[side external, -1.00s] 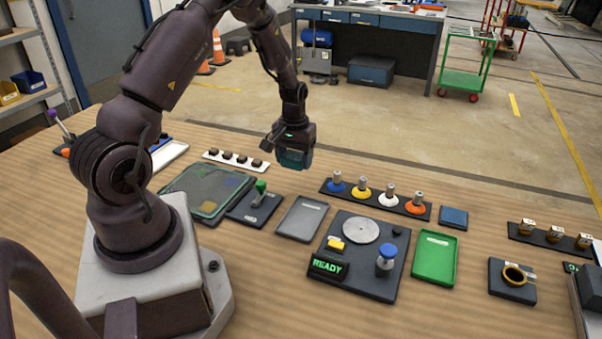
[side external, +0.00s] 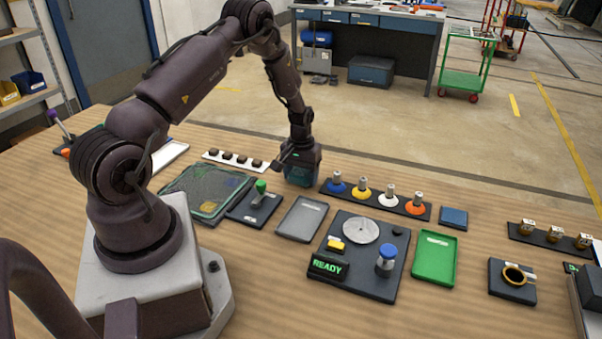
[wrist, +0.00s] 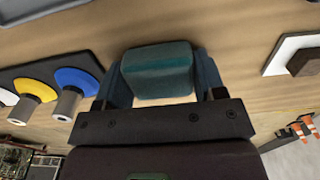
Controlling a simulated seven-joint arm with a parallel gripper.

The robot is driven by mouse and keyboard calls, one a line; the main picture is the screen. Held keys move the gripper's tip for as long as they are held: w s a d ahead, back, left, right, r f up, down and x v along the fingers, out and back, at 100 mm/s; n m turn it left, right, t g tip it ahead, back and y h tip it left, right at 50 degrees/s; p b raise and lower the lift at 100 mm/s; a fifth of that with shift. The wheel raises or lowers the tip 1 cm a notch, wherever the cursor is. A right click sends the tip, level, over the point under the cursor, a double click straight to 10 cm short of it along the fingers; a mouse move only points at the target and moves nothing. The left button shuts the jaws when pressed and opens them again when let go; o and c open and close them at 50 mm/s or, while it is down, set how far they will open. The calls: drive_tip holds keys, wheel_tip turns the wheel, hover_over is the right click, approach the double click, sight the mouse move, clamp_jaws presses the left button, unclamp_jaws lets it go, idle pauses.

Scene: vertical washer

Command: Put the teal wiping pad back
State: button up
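The teal wiping pad (wrist: 157,70) sits between the two fingers of my gripper (wrist: 160,80) in the wrist view, with both fingers against its sides. In the side external view my gripper (side external: 303,176) is low near the table's far side, between the white strip of dark blocks and the row of colored knobs. The pad shows there as a dark teal block (side external: 299,178) at the fingertips. I cannot tell whether its underside touches the table.
A white strip with several dark blocks (side external: 232,159) lies left of my gripper. The knob rack (side external: 376,201) with a blue knob (side external: 337,187) is close on the right. A grey tray (side external: 302,219) and a green-handled fixture (side external: 255,205) lie nearer the base.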

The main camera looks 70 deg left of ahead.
sight(301, 172)
drive_tip(key=o, duration=0.4)
drive_tip(key=shift+r, duration=0.1)
wheel_tip(301, 172, up, 12)
drive_tip(key=s+d+r+m+t, duration=0.3)
drive_tip(key=d+r+m, duration=0.1)
drive_tip(key=d+r, duration=1.25)
drive_tip(key=s+d+r+m+t, duration=0.2)
drive_tip(key=s+d+r+m, duration=0.3)
drive_tip(key=s+d, duration=0.5)
drive_tip(key=shift+s+r+t, duration=0.3)
drive_tip(key=shift+s+r, duration=0.35)
drive_tip(key=shift+s, duration=1.25)
